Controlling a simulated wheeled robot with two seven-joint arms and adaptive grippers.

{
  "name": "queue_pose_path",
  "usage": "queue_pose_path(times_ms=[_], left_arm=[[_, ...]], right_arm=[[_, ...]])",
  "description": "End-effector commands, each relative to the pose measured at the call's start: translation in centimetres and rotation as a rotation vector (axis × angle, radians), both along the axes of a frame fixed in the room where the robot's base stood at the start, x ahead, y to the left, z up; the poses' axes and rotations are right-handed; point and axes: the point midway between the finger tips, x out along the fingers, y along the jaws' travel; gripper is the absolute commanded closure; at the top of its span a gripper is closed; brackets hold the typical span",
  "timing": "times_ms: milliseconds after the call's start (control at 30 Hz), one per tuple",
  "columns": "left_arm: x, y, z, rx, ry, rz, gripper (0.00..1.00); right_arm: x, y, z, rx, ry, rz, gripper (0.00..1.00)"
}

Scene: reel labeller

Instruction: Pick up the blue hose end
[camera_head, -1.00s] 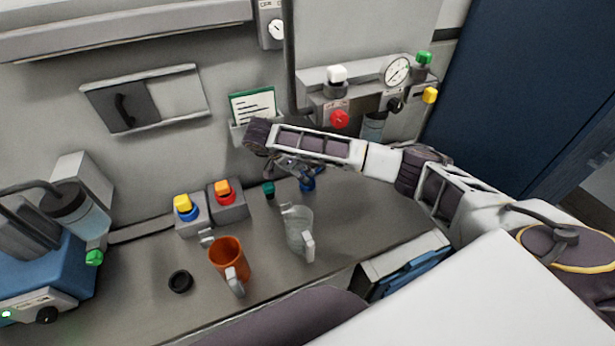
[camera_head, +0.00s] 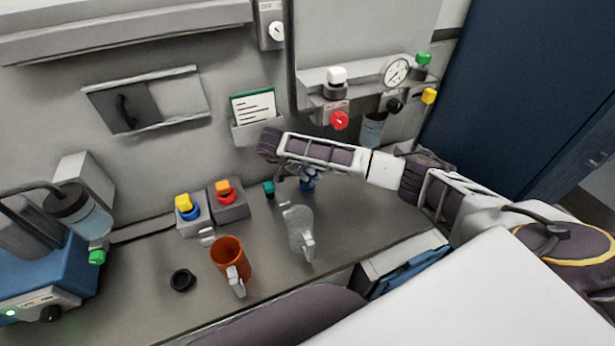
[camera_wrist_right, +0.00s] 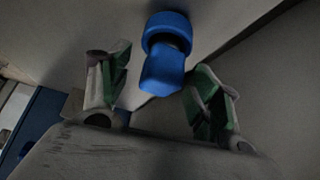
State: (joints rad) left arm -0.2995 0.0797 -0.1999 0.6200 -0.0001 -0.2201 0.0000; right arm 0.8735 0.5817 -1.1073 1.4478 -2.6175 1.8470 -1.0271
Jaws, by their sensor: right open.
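The blue hose end (camera_wrist_right: 163,70) shows in the right wrist view as a blue piece with a wider round cap and a dark band between. In the head view it is a small blue piece (camera_head: 308,182) at the back of the counter, partly hidden by my right gripper. My right gripper (camera_head: 287,180) is close to it. In the right wrist view my right gripper (camera_wrist_right: 163,95) is open, its green-padded fingers apart on either side of the hose end's lower part. I see no grip on it. My left gripper is not in view.
A dark green piece (camera_head: 268,189) stands just left of the hose end. A clear jug (camera_head: 299,230) and an orange mug (camera_head: 231,256) stand in front. A card holder (camera_head: 257,127) and a panel with a red knob (camera_head: 339,120) are behind. A black ring (camera_head: 182,280) lies at left.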

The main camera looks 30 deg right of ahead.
Motion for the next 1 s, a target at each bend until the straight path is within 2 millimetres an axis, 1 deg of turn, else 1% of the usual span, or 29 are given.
queue_pose_path(times_ms=[100, 533, 567, 900, 1000], left_arm=[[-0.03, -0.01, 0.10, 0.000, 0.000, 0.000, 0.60], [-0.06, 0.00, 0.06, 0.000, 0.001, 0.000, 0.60], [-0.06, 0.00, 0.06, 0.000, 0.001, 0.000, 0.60], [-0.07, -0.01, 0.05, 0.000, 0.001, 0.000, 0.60], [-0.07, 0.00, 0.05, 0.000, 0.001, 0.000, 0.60]], right_arm=[[-0.02, -0.23, -0.38, 0.000, 0.001, 0.000, 0.37], [0.01, -0.24, -0.41, 0.000, 0.001, 0.001, 0.37], [0.00, -0.24, -0.41, 0.000, 0.001, 0.001, 0.39], [0.01, -0.23, -0.40, 0.000, 0.001, 0.001, 0.83], [0.02, -0.23, -0.38, 0.000, 0.001, 0.001, 0.94]])
